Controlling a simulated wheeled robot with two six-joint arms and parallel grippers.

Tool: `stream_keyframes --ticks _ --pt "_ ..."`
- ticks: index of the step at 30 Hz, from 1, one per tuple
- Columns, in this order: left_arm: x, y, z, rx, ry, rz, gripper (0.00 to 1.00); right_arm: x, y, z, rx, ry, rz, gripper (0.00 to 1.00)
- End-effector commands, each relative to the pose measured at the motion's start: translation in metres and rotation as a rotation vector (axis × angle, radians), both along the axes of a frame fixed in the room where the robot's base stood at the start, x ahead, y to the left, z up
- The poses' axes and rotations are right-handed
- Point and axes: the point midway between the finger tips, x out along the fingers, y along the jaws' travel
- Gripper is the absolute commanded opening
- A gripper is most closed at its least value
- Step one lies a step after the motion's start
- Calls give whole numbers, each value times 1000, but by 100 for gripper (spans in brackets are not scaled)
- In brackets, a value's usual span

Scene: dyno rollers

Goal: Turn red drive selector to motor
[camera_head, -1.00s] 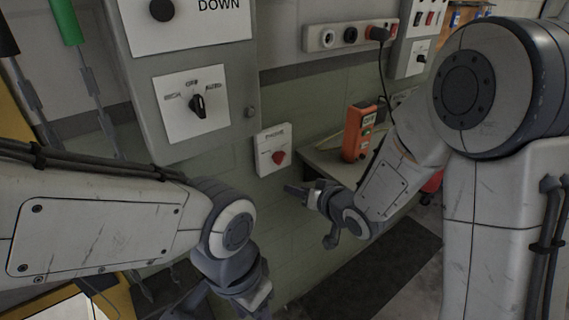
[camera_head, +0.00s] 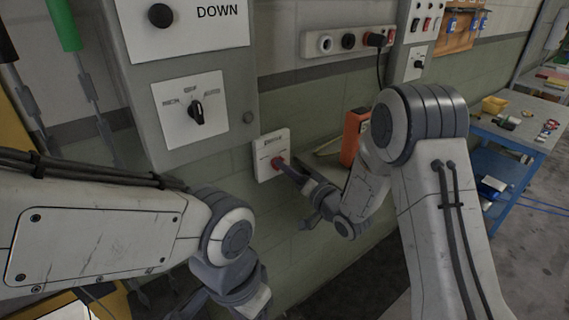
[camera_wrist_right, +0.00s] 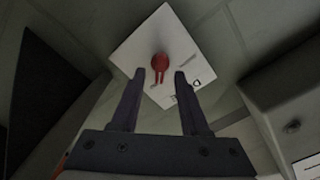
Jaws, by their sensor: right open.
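The red drive selector (camera_head: 277,163) is a small red knob on a white plate (camera_head: 264,144) on the wall, headed with small print that looks like "DRIVE". In the right wrist view the red knob (camera_wrist_right: 160,63) sits on the tilted white plate (camera_wrist_right: 135,48), with small markings around it too small to read. My right gripper (camera_head: 286,167) is right at the knob in the head view. In the wrist view its fingers (camera_wrist_right: 159,74) are apart, one to each side of the knob's lower part; contact cannot be told. My left arm's wrist (camera_head: 240,290) hangs low; its fingers are not clearly visible.
A grey cabinet with a black rotary switch (camera_head: 196,111) and a "DOWN" panel is left of the plate. A socket strip (camera_head: 342,41) runs above right. An orange device (camera_head: 352,137) stands on a shelf right of the plate. A blue table (camera_head: 525,128) is farther right.

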Motion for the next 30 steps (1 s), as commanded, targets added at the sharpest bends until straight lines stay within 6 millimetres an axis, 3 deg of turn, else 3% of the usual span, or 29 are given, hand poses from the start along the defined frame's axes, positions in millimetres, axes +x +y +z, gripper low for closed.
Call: stream_keyframes --ticks 6,14,15,18,30 --pt "0 0 4 0 0 0 50 14 11 0 1 1 0 45" --pt "0 0 4 0 0 0 50 16 11 0 1 1 -1 45" --pt "0 0 4 0 0 0 50 15 11 0 1 1 -1 37" --pt "0 0 4 0 0 0 50 15 10 0 0 1 -2 0" --pt "0 0 -4 0 0 0 50 16 10 -2 -40 -29 -3 0"
